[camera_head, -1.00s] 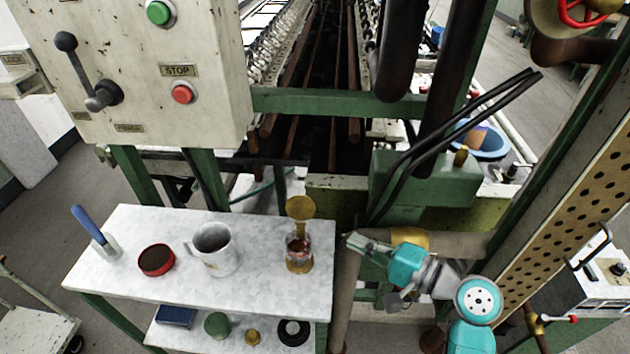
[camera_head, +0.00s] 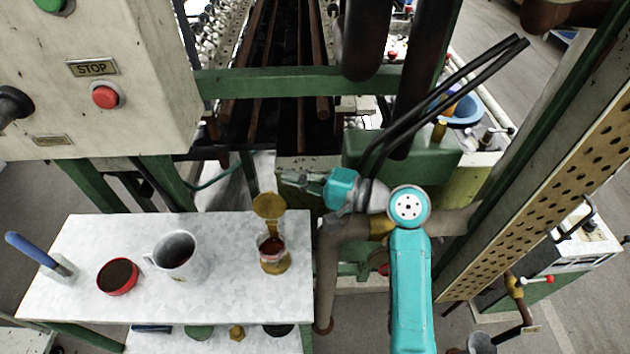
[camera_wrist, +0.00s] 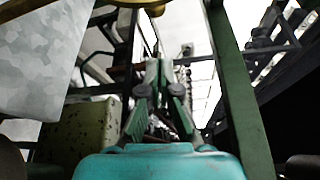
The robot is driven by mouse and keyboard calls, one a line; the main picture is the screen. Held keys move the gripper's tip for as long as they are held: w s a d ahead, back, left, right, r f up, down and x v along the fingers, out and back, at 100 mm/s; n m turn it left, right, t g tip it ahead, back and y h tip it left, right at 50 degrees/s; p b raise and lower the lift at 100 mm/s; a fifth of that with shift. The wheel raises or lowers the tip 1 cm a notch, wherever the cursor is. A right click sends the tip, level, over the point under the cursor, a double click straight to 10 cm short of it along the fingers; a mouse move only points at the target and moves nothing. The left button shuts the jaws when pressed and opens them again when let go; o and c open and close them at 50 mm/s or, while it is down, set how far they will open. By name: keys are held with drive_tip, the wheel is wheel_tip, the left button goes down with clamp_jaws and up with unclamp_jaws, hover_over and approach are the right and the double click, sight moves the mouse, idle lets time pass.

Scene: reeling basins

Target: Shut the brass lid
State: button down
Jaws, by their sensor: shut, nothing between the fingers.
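The brass lid (camera_head: 268,205) stands open, tipped up on its brass hinge at the back of a small glass jar (camera_head: 272,246). The jar has a brass base and dark reddish contents, and stands near the right back corner of the white table (camera_head: 215,297). My gripper (camera_head: 284,178) is shut and empty. In the head view it appears above and slightly right of the lid, apart from it. In the wrist view my closed fingers (camera_wrist: 160,75) point ahead, and a brass edge (camera_wrist: 140,3), cut off at the top, is probably part of the lid or jar.
A white mug (camera_head: 174,256), a red round tin (camera_head: 117,276) and a blue-handled tool (camera_head: 35,252) stand left of the jar. Green machine framing (camera_head: 295,82) lies behind, and a thick pipe (camera_head: 328,275) runs beside the table's right edge.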

sight(270, 205)
drive_tip(key=shift+s+a+r, duration=0.15)
drive_tip(key=shift+s+a, duration=0.4)
drive_tip(key=shift+s, duration=0.25)
drive_tip(key=shift+s+a+r, duration=0.15)
drive_tip(key=shift+s+a, duration=0.4)
drive_tip(key=shift+s, duration=0.2)
